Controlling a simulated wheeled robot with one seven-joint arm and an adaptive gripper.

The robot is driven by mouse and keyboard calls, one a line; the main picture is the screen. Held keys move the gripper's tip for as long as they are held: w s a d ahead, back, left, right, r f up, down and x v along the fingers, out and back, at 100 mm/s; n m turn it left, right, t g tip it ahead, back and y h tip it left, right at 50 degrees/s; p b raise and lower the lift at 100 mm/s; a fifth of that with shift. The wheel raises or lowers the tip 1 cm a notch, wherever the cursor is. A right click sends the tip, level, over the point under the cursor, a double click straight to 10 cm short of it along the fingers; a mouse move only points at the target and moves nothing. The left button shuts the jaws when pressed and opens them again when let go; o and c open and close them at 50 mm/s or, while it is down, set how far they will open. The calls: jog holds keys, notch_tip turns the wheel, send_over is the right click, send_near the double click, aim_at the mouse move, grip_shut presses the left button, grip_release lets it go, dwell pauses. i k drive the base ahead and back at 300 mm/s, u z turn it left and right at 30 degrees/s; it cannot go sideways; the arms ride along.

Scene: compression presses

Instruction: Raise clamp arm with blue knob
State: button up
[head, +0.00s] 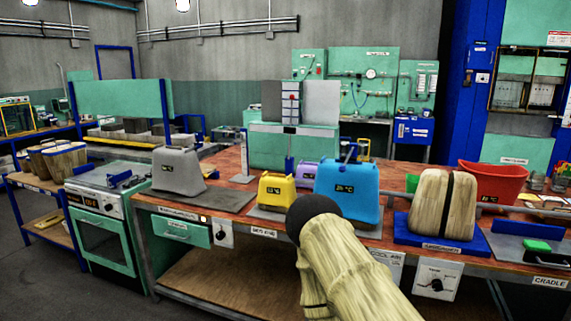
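I cannot make out for sure a clamp arm with a blue knob. On the right, a striped straw-coloured block (442,206) with a black band sits on a blue base (408,235). A blue bar-like part (122,183) lies on top of the green oven at the left. My gripper does not show. A large straw-coloured shape with a black rounded end fills the lower middle and hides part of the bench front.
The wooden bench (228,182) also holds a grey block (178,171), a yellow block (276,190), a purple block (306,173) and a red bin (494,182). A green button-like pad (537,245) is at the right. The floor at lower left is clear.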

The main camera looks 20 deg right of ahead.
aim_at(341, 169)
jog(key=u, duration=0.15)
jog(key=i, duration=1)
jog(key=z, duration=0.4)
